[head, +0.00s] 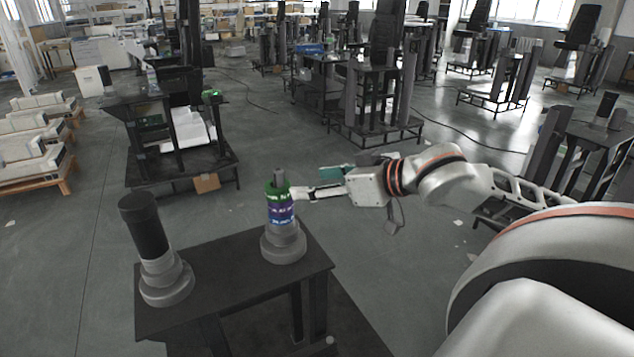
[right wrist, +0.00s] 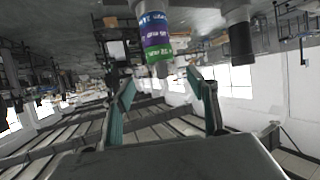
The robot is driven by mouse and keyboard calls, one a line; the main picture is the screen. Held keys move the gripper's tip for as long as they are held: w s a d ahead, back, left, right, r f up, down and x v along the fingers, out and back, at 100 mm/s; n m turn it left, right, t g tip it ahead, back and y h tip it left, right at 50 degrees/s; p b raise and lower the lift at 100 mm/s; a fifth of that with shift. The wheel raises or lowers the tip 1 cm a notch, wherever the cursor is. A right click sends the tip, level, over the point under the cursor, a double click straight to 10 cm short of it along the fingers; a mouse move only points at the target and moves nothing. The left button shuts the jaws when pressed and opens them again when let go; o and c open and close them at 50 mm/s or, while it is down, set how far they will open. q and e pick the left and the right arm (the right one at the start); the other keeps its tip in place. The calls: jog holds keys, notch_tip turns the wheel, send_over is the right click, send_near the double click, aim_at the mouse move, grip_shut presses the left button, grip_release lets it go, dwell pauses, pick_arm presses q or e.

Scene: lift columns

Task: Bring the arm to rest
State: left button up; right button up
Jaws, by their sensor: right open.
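My right gripper (head: 303,191) comes in from the right in the head view. It is open, with its fingertips close to the upper part of a lift column (head: 281,211) with green, purple and blue bands. In the right wrist view, the banded column (right wrist: 156,38) appears upside down just beyond the spread fingertips (right wrist: 161,78), its tip near the gap between them. I cannot tell whether a finger touches it. The gripper holds nothing that I can see. My left gripper is not in view.
A second, dark column (head: 146,230) stands at the left on the same dark table (head: 232,291). It also shows in the right wrist view (right wrist: 238,38). A black workbench (head: 150,95) stands behind at the left. Grey floor is open between the table and the farther stands.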

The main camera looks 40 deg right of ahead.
jog(key=shift+f, duration=0.1)
dwell(0.6)
jog(key=s+d+f+n+g+h, duration=0.1)
jog(key=s+d+f+g+h, duration=0.2)
jog(key=f, duration=0.8)
jog(key=s+d+f+n+h, duration=0.1)
jog(key=s+f+h, duration=0.3)
jog(key=f, duration=0.8)
jog(key=s+a+f+n+g, duration=0.3)
jog(key=s+a+f, duration=0.4)
jog(key=s+a, duration=0.15)
jog(key=w+a+f+m+t+y, duration=0.2)
jog(key=a+f+y, duration=0.4)
jog(key=a+f, duration=0.8)
jog(key=shift+a+m+t+y, duration=0.4)
jog(key=shift+a+m+t, duration=0.2)
jog(key=shift+t, duration=0.3)
